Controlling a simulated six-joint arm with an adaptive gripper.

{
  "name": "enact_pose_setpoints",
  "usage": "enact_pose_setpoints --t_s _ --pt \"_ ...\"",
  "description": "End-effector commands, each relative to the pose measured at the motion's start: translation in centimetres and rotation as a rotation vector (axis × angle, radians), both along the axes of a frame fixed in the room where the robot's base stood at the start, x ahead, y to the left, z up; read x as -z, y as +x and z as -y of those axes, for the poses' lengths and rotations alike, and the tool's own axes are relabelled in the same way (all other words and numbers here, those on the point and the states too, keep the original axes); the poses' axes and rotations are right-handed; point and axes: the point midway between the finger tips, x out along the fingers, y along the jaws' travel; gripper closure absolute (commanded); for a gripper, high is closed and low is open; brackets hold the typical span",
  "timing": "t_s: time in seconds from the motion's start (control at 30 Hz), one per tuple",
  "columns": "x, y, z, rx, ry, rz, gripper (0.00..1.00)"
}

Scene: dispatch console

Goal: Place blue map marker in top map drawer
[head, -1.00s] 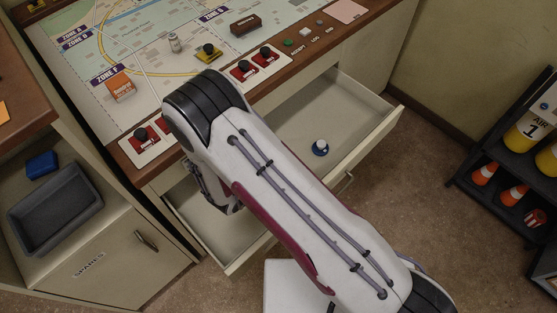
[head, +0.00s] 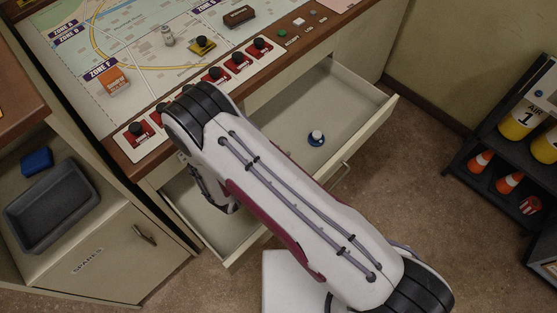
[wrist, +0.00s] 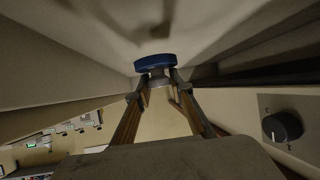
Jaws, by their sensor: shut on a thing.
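In the wrist view, my gripper (wrist: 158,82) is shut on the grey grip of a blue map marker (wrist: 155,62). Its round blue base shows beyond the fingertips, close to pale surfaces. In the head view my own arm hides the gripper and the held marker.
Above the drawer is the map console (head: 140,45) with a row of red switch plates (head: 237,60). A spares cabinet with a grey tray (head: 50,210) stands left. A black rack with yellow cylinders (head: 520,120) and cones stands right. A black knob (wrist: 282,127) shows in the wrist view.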

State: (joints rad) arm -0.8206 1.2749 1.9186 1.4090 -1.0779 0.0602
Motion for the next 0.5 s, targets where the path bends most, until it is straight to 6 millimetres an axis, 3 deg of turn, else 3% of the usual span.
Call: enact_pose_setpoints --t_s 0.5 --pt "3.8 0.0 0.0 0.0 -0.001 -0.001 1.0"
